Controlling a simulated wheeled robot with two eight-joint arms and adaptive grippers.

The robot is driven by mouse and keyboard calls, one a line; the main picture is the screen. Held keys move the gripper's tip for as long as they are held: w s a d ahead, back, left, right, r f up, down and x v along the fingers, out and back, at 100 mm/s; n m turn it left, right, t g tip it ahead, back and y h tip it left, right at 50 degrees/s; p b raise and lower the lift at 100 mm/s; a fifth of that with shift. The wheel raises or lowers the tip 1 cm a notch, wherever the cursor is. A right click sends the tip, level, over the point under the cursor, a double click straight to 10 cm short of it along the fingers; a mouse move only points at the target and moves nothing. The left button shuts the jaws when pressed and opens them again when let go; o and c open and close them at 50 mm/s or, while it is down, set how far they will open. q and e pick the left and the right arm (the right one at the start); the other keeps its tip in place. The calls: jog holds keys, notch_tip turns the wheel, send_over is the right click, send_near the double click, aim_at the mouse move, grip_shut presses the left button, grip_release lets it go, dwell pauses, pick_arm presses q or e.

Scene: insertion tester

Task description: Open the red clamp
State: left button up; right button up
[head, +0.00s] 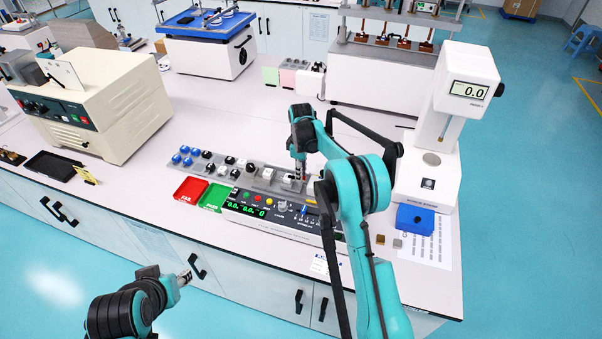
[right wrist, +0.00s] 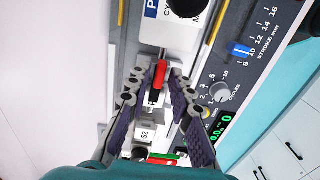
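The red clamp (right wrist: 158,82) shows in the right wrist view as a red lever on a metal fixture, standing between my right gripper's fingers. My right gripper (right wrist: 160,66) is pointed down at it with the fingers apart, one on each side; a gap shows beside the lever. In the head view my right gripper (head: 299,172) is low over the insertion tester (head: 275,214), and the arm and gripper hide the clamp there. My left gripper (head: 186,278) is in front of the bench, below its edge, away from the tester; its fingers are too small to read.
A red tray (head: 190,189) and a green tray (head: 214,196) lie left of the tester. Several blue, black and white knobbed parts stand behind them. A white gauge stand (head: 430,165) and a blue block (head: 415,219) are at the right.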

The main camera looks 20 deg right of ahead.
grip_shut()
jog(key=shift+m, duration=0.4)
jog(key=m, duration=0.7)
jog(key=shift+m+b, duration=0.3)
jog(key=shift+b, duration=0.05)
jog(key=m, duration=0.4)
jog(key=shift+m, duration=0.3)
jog(key=m, duration=0.4)
jog(key=shift+m, duration=0.3)
